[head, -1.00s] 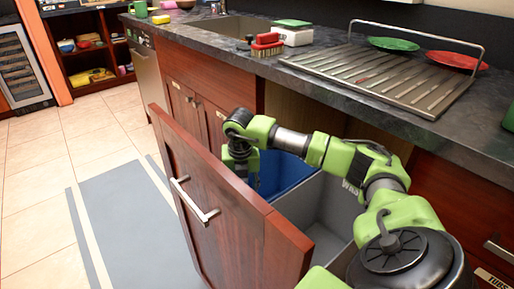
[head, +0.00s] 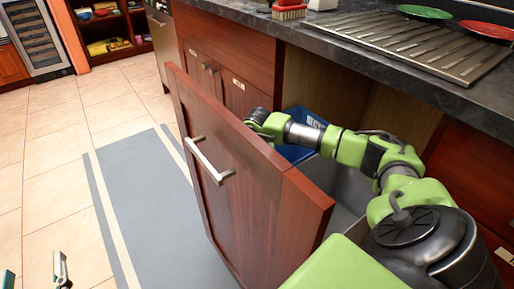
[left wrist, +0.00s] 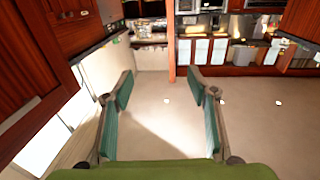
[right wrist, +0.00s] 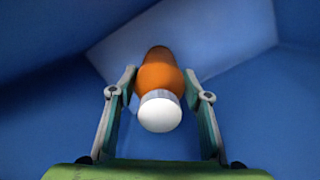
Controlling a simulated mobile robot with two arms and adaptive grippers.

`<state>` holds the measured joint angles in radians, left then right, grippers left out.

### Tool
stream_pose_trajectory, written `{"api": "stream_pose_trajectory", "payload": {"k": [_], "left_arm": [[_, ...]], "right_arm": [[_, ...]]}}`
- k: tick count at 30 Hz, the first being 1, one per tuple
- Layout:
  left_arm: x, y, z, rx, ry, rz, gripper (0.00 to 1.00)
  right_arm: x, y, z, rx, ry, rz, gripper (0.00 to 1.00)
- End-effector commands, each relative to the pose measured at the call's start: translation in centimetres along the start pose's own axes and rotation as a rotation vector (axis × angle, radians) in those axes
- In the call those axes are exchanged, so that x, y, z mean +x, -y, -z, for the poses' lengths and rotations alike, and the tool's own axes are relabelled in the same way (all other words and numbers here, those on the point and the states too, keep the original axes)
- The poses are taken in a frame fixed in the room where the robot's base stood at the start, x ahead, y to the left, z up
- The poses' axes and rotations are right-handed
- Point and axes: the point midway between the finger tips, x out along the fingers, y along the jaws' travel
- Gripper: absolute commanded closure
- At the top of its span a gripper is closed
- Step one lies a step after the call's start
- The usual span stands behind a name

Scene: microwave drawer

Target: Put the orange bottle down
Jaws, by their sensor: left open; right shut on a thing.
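The orange bottle (right wrist: 158,80) with a white cap shows in the right wrist view, between the fingers of my right gripper (right wrist: 159,82). That gripper is shut on it, with the cap towards the camera. Blue walls of the bin (right wrist: 60,95) surround them, and a paler blue floor shows behind the bottle. I cannot tell whether the bottle touches the floor. In the head view the blue bin (head: 297,152) shows partly behind the drawer front, which hides my right gripper and the bottle. My left gripper (head: 35,274) is open and empty over the floor; it also shows in the left wrist view (left wrist: 160,88).
The pulled-out wooden drawer front (head: 240,170) has a metal handle (head: 208,160). A grey bin (head: 345,185) stands beside the blue one. The counter (head: 460,95) above carries a drying rack (head: 430,45) and plates. The tiled floor at left is clear around a grey mat (head: 155,200).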

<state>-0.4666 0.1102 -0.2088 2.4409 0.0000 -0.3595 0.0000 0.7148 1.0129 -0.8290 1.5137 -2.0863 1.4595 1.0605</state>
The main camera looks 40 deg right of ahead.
Motion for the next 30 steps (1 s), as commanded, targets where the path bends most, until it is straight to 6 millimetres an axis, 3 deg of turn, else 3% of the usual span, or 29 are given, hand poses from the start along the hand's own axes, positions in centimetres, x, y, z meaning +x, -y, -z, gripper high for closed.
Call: {"api": "stream_pose_trajectory", "payload": {"k": [12,13,15,27,30], "left_arm": [[0.1,-0.1,0.6,-0.001,-0.029,-0.001,0.47],[0.1,-0.1,0.7,-0.001,-0.034,-0.002,0.47],[0.1,-0.1,0.8,-0.001,-0.033,-0.002,0.47],[0.1,-0.1,0.7,-0.001,-0.026,-0.002,0.47],[-0.1,0.1,-0.6,0.000,0.031,0.002,0.47]], "right_arm": [[0.3,0.0,0.0,0.000,0.001,0.000,0.75],[0.3,0.0,0.0,0.000,0.001,0.000,0.53],[0.3,0.0,0.0,0.000,0.001,0.000,0.39],[0.1,0.0,0.0,0.000,0.001,-0.001,0.39],[-0.6,-0.1,-0.1,0.000,0.002,-0.002,0.39]]}}
